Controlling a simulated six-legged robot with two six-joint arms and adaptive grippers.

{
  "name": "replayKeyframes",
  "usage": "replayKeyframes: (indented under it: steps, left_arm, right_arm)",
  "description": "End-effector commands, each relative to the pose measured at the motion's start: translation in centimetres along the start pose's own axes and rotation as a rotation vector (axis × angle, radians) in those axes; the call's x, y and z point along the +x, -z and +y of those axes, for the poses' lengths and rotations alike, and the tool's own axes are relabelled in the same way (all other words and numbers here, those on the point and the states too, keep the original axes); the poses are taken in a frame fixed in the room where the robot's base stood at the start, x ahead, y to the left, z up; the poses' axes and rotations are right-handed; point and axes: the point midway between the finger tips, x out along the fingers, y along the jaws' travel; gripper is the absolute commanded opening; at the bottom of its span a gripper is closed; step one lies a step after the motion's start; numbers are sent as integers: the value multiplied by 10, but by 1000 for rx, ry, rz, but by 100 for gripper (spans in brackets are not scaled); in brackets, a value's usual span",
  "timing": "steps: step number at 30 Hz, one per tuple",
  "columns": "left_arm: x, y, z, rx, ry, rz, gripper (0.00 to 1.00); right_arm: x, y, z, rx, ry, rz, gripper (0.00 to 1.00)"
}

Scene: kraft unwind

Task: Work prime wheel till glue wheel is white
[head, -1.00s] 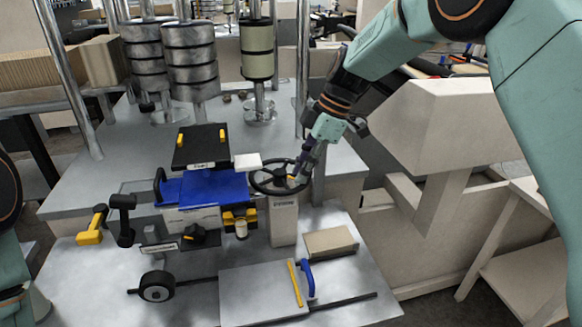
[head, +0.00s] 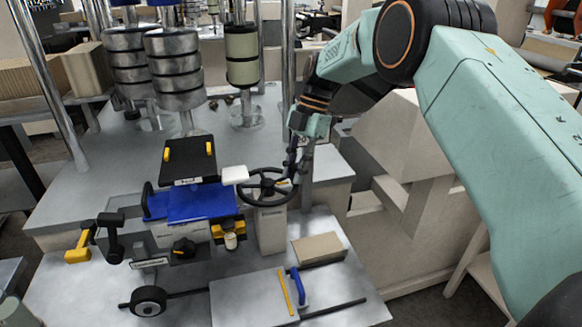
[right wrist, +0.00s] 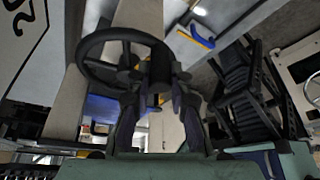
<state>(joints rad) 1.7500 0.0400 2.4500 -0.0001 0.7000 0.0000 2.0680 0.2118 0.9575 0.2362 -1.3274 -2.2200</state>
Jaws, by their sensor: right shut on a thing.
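The prime wheel, a black spoked handwheel (head: 262,197), sits on top of a beige pedestal (head: 271,232). My right gripper (head: 291,178) is at the right side of its rim. In the right wrist view the wheel (right wrist: 91,48) fills the upper middle, and my right gripper (right wrist: 158,88) is shut on its dark rim or handle; the exact contact is partly hidden. A small wheel with a black rim and pale hub (head: 148,301) lies at the front left on a rod. I cannot tell whether it is the glue wheel. My left gripper is out of view.
A blue tray (head: 200,203) and a black panel with yellow clips (head: 189,160) stand left of the handwheel. Yellow (head: 78,246) and black (head: 110,240) levers are further left. A cardboard-coloured block (head: 318,248) and blue handle (head: 298,286) lie in front. Grey roll stacks (head: 176,72) stand behind.

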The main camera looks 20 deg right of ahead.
Motion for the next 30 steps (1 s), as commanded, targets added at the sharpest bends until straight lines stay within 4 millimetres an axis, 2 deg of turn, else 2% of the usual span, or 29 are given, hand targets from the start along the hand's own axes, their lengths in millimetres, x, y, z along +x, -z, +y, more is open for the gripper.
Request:
replayKeyframes:
  steps: [19, 20, 27, 30]
  left_arm:
    - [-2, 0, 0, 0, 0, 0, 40]
    - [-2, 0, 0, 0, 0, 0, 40]
    - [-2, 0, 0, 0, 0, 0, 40]
    - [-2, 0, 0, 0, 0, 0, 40]
  right_arm:
    - [-5, -1, 3, -47, 11, -9, 0]
    - [-5, -1, 3, -47, 11, -9, 21]
    - [-3, -1, 3, -47, 14, -6, 41]
    - [-2, 0, 3, -47, 15, -5, 43]
